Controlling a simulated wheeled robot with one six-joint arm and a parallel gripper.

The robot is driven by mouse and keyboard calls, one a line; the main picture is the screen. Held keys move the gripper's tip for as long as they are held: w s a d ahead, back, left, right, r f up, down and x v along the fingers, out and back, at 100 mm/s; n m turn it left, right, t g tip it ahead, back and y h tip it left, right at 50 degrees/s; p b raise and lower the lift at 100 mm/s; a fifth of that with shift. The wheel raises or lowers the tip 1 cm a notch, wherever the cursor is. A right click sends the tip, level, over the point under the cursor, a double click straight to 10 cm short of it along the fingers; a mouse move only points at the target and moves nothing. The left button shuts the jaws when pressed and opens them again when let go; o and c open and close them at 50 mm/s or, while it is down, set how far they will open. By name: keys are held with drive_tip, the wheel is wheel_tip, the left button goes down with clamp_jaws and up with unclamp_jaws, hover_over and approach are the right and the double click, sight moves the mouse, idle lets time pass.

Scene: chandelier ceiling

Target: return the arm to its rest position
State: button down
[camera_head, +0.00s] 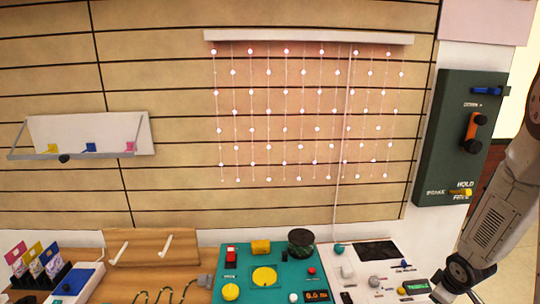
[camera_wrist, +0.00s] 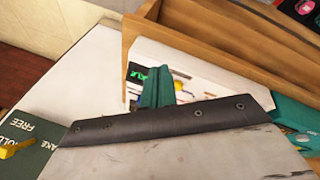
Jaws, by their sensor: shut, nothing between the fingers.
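My arm (camera_head: 500,225) comes in from the right edge in the head view and bends down to a dark joint at the bottom right. My gripper does not show clearly there. In the wrist view, my gripper (camera_wrist: 155,87) shows as narrow teal fingers beyond a dark screwed edge. The fingers are together and hold nothing. They show in front of a white panel with small controls, and I cannot tell how far away it is. No rest mark or cradle is visible.
A dark green wall panel (camera_head: 455,140) with an orange lever (camera_head: 472,126) stands beside my arm. A teal control panel (camera_head: 240,262) and a white control panel (camera_head: 352,284) lie at the bottom. Bead light strings hang from a white bar (camera_head: 300,37). A shelf (camera_head: 105,130) is at left.

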drive_tip(key=s+a+r+m+g+h, duration=0.1)
drive_tip(key=s+a+r+m+g, duration=0.15)
drive_tip(key=s+r, duration=0.4)
drive_tip(key=s+a+r+m+g, duration=0.2)
drive_tip(key=s+a+r+m, duration=0.2)
drive_tip(key=r, duration=0.6)
drive_tip(key=s+a+r+t+y, duration=0.2)
drive_tip(key=s+a+r, duration=1.3)
drive_tip(key=a+r, duration=0.1)
drive_tip(key=shift+a+r, duration=0.15)
drive_tip(key=shift+a, duration=0.6)
